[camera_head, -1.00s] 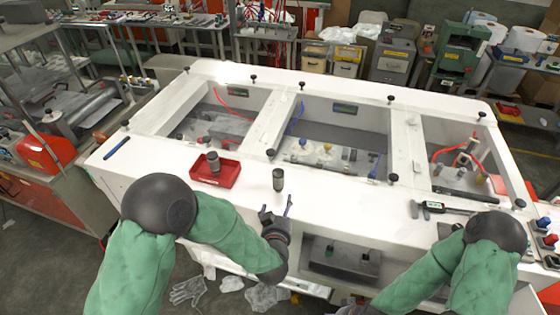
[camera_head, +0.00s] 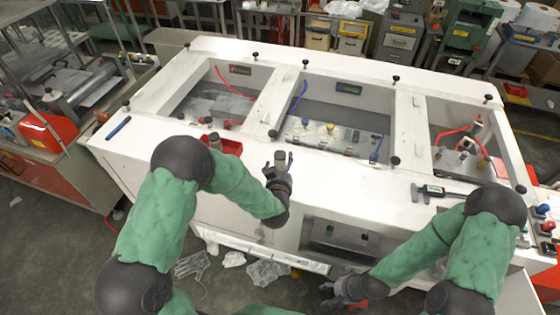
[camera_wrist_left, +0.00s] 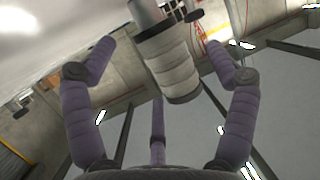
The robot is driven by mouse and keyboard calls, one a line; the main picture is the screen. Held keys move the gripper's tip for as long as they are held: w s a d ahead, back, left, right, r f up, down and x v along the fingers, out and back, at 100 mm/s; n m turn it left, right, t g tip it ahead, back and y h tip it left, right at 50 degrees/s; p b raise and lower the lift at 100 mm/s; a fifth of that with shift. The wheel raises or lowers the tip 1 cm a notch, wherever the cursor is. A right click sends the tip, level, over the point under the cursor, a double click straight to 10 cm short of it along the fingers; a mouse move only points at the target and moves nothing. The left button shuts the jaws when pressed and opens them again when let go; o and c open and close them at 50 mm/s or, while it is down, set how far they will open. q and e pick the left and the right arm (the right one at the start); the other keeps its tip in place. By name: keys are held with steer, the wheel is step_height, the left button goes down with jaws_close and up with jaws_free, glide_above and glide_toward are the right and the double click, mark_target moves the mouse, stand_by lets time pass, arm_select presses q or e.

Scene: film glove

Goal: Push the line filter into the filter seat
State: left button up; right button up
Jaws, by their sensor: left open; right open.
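A grey cylinder (camera_head: 280,159), which looks like the line filter, stands upright near the front edge of the white bench top. In the left wrist view the cylinder (camera_wrist_left: 172,65) shows a pale ribbed body and a narrower grey end. My left gripper (camera_head: 278,165) is open, its fingers apart around the cylinder; whether they touch it I cannot tell. In the left wrist view the purple fingers stand on both sides of it. I cannot make out the filter seat; the cylinder's base is hidden by the gripper. My right gripper (camera_head: 344,290) is open and empty, low in front of the bench.
A red tray (camera_head: 232,147) with another grey cylinder (camera_head: 214,141) lies left of my left gripper, partly hidden by my arm. The white bench (camera_head: 340,170) has recessed bays behind. A caliper (camera_head: 440,192) lies at right, a blue pen (camera_head: 118,128) at left.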

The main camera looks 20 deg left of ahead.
arm_select(q)
steer(key=x, duration=0.2)
steer(key=shift+w+a+f, duration=0.1)
steer(key=shift+w+a, duration=0.05)
steer(key=shift+w, duration=0.2)
steer(key=shift+s, duration=0.1)
steer(key=c, duration=1.3)
steer(key=shift+c, duration=0.6)
